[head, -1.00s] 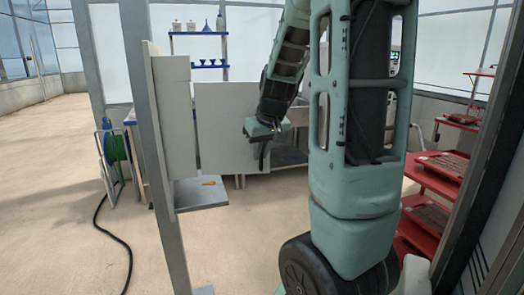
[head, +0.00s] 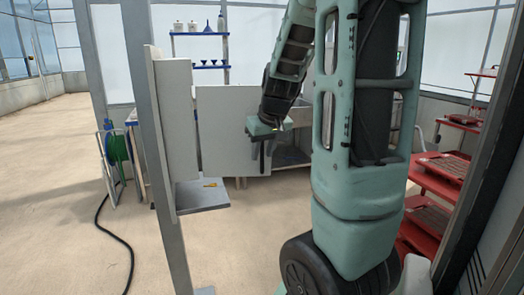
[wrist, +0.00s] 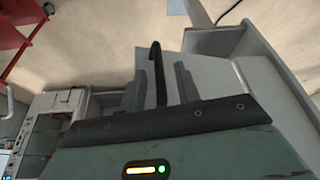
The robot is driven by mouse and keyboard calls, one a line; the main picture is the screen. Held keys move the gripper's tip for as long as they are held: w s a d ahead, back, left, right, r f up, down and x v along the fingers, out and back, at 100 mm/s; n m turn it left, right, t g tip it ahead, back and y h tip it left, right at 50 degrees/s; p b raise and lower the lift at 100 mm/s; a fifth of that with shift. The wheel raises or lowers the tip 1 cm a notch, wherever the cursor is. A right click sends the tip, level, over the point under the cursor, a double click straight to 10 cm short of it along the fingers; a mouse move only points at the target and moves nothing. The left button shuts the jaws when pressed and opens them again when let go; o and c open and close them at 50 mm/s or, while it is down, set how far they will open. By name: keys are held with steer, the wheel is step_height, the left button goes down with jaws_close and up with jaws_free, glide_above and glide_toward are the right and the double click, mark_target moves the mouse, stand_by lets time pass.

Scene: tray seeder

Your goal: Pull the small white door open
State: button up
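The small white door (head: 222,130) is a flat pale panel at the middle left in the head view, beside the white box (head: 172,120) on a grey post. A dark bar handle (wrist: 157,75) stands between my fingers in the wrist view. My gripper (head: 262,156) is at the door's right end in the head view. In the wrist view my gripper (wrist: 160,88) has its two grey fingers apart, one on each side of the handle, with visible gaps. Part of the door is hidden behind my gripper.
A small grey shelf (head: 203,196) with a yellow item juts out below the box. A bench with a blue-edged rack (head: 200,66) stands behind. Red trolleys (head: 438,175) are at the right. A dark hose (head: 125,240) lies on the open floor at left.

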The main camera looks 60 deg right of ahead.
steer(key=p+v, duration=1.2)
steer(key=v, duration=0.4)
steer(key=w+a+f+n+g+y+b, duration=0.1)
steer(key=w+a+f+n, duration=0.15)
steer(key=a, duration=0.65)
steer(key=w+a+f+n+y+b, duration=0.1)
steer(key=w+a+f+n, duration=0.15)
steer(key=a, duration=0.65)
steer(key=w+a+f+n+g+y+b, duration=0.1)
steer(key=w+a+f+n, duration=0.15)
steer(key=a, duration=0.65)
steer(key=s+a+f+n+g, duration=0.1)
steer(key=s+a+f+n, duration=0.2)
steer(key=s+a, duration=0.3)
steer(key=s+a+f+n+g+b, duration=0.1)
steer(key=s+a+f+n, duration=0.2)
steer(key=s+a, duration=0.4)
steer(key=a, duration=0.3)
steer(key=shift+r, duration=0.1)
